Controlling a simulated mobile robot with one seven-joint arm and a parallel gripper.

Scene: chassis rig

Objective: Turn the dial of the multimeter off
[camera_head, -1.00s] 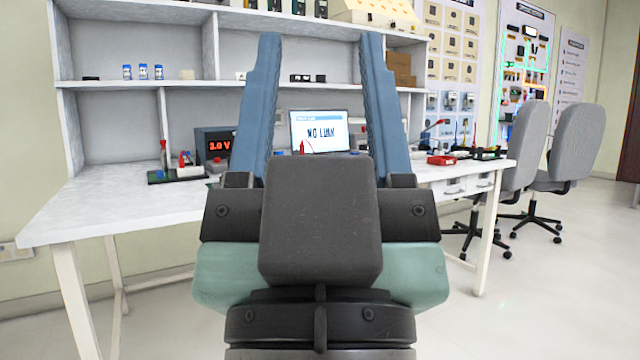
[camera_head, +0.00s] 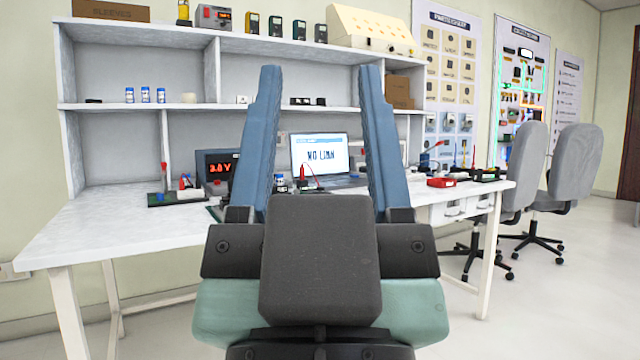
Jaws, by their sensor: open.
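My gripper (camera_head: 315,72) fills the middle of the view. Its two blue fingers point up and stand wide apart, open with nothing between them close by. It is in front of the workbench (camera_head: 140,222). No multimeter dial can be made out. A box with a red "3.0 V" display (camera_head: 217,168) stands on the bench left of the gripper, partly hidden by the left finger. Several small meter-like devices with yellow and dark cases, one of them here (camera_head: 276,26), stand on the top shelf; they are too small to tell a dial.
A red box (camera_head: 441,182) lies at the right of the bench. Two grey chairs (camera_head: 524,165) stand to the right. The bench's left front is clear.

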